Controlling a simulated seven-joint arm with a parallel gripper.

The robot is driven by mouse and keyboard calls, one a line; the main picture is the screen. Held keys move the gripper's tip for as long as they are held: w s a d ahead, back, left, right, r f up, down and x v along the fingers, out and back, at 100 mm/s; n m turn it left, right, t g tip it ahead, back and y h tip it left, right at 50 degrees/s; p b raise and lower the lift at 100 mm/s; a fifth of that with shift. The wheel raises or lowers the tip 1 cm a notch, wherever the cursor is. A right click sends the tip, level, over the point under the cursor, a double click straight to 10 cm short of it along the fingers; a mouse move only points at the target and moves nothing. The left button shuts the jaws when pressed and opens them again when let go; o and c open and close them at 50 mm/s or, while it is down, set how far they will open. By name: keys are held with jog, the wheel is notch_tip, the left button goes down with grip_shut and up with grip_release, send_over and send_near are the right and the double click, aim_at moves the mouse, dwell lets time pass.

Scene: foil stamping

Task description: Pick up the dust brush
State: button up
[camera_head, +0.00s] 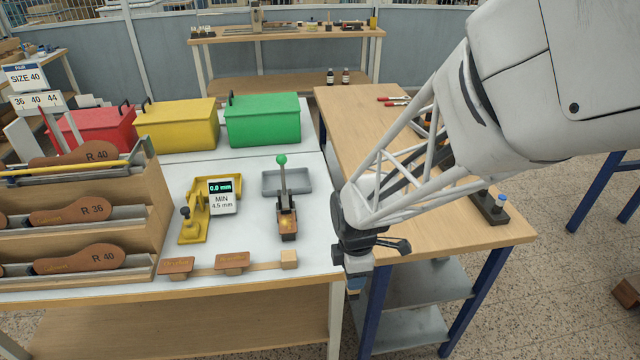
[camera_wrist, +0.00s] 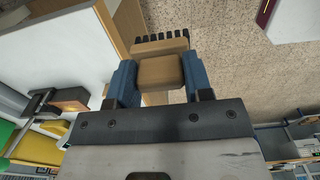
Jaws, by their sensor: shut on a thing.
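The dust brush (camera_wrist: 160,46) shows in the wrist view as a tan wooden block with a row of black bristles at its far end. My gripper (camera_wrist: 160,74) has its two blue fingers shut on either side of the brush's wooden body. In the head view my gripper (camera_head: 355,284) points down by the front right corner of the white worktable. The brush cannot be made out there. In the wrist view, floor shows behind the brush.
The white worktable (camera_head: 240,174) holds a lever press (camera_head: 285,205), a yellow gauge (camera_head: 194,222), a shoe-sole rack (camera_head: 130,222) and coloured bins. A wooden bench (camera_head: 400,190) lies under my arm.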

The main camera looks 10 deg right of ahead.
jog(key=shift+s+d+r, duration=0.1)
jog(key=shift+s, duration=0.75)
jog(key=shift+o, duration=1.1)
jog(key=shift+c, duration=0.6)
jog(key=shift+w+a+r, duration=0.15)
jog(key=shift+w+a, duration=0.05)
jog(key=shift+w, duration=0.25)
jog(key=w+a+r, duration=0.4)
jog(key=w+a, duration=0.3)
jog(key=w, duration=0.5)
jog(key=w+a+r, duration=0.5)
jog(key=w+a, duration=0.2)
jog(key=w, duration=0.6)
jog(key=shift+a, duration=0.25)
